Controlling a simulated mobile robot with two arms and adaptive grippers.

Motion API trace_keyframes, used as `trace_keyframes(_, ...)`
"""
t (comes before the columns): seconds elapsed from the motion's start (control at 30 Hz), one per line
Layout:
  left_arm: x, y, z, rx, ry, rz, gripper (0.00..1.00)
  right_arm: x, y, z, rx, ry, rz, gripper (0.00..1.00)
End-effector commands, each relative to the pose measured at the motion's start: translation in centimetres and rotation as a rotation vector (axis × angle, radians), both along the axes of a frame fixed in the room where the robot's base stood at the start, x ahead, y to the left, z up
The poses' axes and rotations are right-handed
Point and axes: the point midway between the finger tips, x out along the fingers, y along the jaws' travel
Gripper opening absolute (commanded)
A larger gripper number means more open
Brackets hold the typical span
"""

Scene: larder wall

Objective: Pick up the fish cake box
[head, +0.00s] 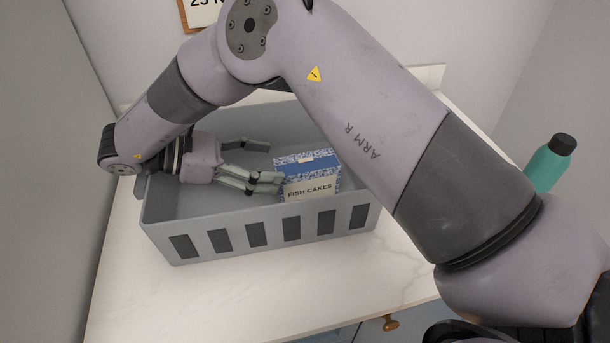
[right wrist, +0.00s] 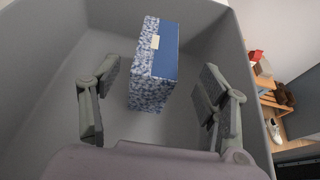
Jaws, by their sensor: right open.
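The fish cake box (head: 310,181) is blue and white with a cream label and stands inside a grey crate (head: 265,237). In the right wrist view the box (right wrist: 155,65) stands ahead of the palm, with the fingers on either side of it and gaps between. My right gripper (head: 262,165) is open and empty inside the crate, to the left of the box, with its fingers pointing right toward it. It also shows in the right wrist view (right wrist: 158,95). My left gripper is not in view.
The crate stands on a pale counter (head: 190,300) against the back wall. A teal bottle (head: 550,165) with a dark cap stands at the right, behind my right arm. The crate walls surround the gripper. A wooden knob (head: 391,322) shows below the counter's front edge.

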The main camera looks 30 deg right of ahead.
Motion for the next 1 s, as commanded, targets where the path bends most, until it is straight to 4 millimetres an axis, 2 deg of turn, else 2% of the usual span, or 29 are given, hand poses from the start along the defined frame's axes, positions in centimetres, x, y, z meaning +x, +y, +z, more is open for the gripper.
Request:
trace_keyframes(0.03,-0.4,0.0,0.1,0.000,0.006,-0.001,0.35,0.0,0.0,-1.2,0.002,0.006,-0.002,0.69)
trace_keyframes(0.13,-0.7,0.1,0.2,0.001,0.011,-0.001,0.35,-0.1,0.0,-3.1,0.001,0.003,-0.002,0.69)
trace_keyframes(0.2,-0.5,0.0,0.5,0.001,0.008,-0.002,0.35,-0.3,-1.3,-3.1,0.001,0.004,-0.005,0.69)
trace_keyframes(0.5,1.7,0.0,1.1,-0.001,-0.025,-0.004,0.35,-0.8,-3.6,-4.0,0.001,0.003,-0.004,0.69)
trace_keyframes(0.73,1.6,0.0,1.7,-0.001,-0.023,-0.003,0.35,-1.4,-6.4,-5.2,0.002,0.002,-0.003,0.69)
trace_keyframes(1.0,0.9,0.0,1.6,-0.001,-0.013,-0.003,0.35,-1.5,-6.8,-5.5,0.000,-0.002,-0.001,0.69)
